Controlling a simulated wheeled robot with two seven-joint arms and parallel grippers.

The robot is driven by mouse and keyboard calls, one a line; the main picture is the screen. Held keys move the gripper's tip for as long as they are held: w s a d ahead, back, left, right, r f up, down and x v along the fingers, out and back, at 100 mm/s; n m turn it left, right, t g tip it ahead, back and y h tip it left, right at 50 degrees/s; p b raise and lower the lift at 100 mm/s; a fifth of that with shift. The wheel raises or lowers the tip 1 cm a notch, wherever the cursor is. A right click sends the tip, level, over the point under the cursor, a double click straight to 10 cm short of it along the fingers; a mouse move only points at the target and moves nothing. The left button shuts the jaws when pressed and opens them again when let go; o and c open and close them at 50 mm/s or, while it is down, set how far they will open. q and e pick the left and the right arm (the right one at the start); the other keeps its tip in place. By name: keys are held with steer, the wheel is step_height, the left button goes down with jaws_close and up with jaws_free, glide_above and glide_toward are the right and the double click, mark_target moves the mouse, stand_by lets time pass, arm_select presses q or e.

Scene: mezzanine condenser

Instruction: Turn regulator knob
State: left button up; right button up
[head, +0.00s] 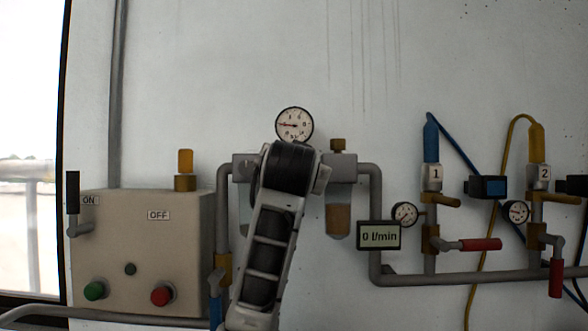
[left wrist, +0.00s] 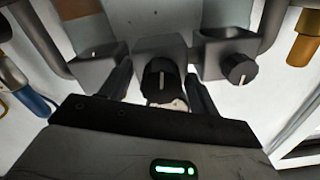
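The regulator knob is the black ridged knob (left wrist: 160,80) with a white mark, on the front of a grey block in the middle of the left wrist view. My left gripper (left wrist: 160,98) has one dark finger on each side of this knob. The fingers look apart, with a narrow gap beside the knob. In the head view my left arm covers the knob and my gripper's fingers. The round gauge (head: 294,124) above shows its needle pointing left. My right gripper is in neither view.
A second black knob (left wrist: 238,68) sits close right. The control box (head: 140,250) with green and red buttons stands left. Right are a filter bowl (head: 338,218), a display (head: 379,235) reading 0 l/min, and red-handled valves (head: 480,244). The wall above is clear.

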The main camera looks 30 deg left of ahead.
arm_select(q)
steer(key=shift+s+r, duration=0.1)
steer(key=b+v, duration=0.3)
steer(key=v, duration=1.3)
steer(key=shift+d, duration=0.1)
steer(key=w+d+f+m+h, duration=0.1)
steer(key=w+f+m+h, duration=0.1)
steer(key=w+f, duration=0.45)
steer(key=w+d+f+m+h, duration=0.15)
steer(key=w+f, duration=0.25)
steer(key=f, duration=0.6)
steer(key=d+f+m+g+h, duration=0.1)
steer(key=d+f+m+h, duration=0.25)
steer(key=f, duration=1.55)
steer(key=s+d+f+g+h, duration=0.1)
steer(key=s+d+f+h, duration=0.15)
steer(key=f, duration=0.55)
steer(key=s+d+f+g+h, duration=0.1)
steer(key=s+f, duration=0.3)
steer(key=f, duration=0.5)
steer(key=s+d+f+n+g+h, duration=0.1)
steer(key=s+f, duration=0.5)
steer(key=s, duration=0.2)
steer(key=s+d+f+n+h, duration=0.1)
steer(key=s+f, duration=0.5)
steer(key=s, duration=0.2)
steer(key=shift+s+d+n+g, duration=0.25)
steer(key=shift+s+n+g, duration=0.05)
steer(key=shift+g, duration=0.1)
